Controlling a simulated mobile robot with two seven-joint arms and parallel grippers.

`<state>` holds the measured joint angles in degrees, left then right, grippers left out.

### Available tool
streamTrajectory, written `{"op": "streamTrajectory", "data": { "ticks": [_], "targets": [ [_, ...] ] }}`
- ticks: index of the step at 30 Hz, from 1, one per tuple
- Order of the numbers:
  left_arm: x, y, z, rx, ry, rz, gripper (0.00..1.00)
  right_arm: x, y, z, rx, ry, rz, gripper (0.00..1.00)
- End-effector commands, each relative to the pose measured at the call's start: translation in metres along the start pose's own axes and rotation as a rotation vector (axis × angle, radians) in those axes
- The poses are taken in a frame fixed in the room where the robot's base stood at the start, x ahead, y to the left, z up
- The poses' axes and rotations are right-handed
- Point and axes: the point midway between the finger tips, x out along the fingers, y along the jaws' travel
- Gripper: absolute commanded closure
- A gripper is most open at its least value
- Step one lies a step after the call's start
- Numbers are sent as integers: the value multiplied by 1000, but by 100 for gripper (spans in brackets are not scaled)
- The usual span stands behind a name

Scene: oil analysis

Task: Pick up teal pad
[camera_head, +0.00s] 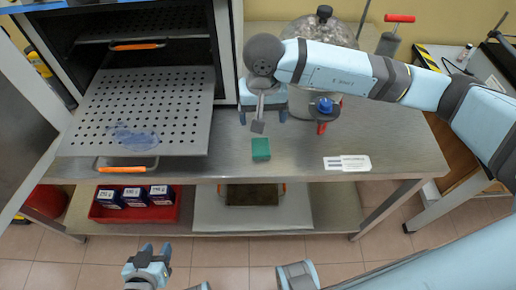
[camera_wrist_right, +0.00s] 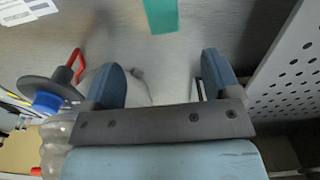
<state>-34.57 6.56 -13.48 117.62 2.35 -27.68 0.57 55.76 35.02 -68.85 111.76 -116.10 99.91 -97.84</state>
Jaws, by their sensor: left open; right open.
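The teal pad (camera_head: 261,149) lies on the steel bench near its front edge, and it also shows at the top of the right wrist view (camera_wrist_right: 162,14). My right gripper (camera_head: 263,112) is above the bench just behind the pad, pointing down. Its two blue fingers are spread with no pad between them, as the right wrist view shows (camera_wrist_right: 163,80). The pad lies beyond the fingertips, apart from them. My left gripper (camera_head: 148,256) is low at the bottom left of the head view, in front of the bench, open and empty.
A perforated tray (camera_head: 180,100) extends from the open oven to the left of the pad. A white card (camera_head: 347,163) lies to the right. A metal pot (camera_head: 301,101) with a blue-knobbed valve (camera_head: 325,105) stands behind. The bench between pad and card is clear.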

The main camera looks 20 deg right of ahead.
Motion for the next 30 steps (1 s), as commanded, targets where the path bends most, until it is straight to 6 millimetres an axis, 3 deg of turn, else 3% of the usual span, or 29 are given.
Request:
{"op": "streamTrajectory", "data": {
  "ticks": [3,9,16,24,30],
  "targets": [
    [-1,-3,-2,8,1,-2,57,27,0,2,2,-7,0,17],
    [-1,-5,-1,14,0,-4,57,59,-1,2,3,-6,-2,17],
    [-1,-4,-1,11,-3,-4,57,75,-2,4,2,-7,-4,17],
    [-3,0,-2,2,-1,-4,57,113,-4,8,3,-7,-3,17],
    [-3,1,-1,0,-2,-3,57,119,-4,7,2,-4,-5,17]
  ]
}}
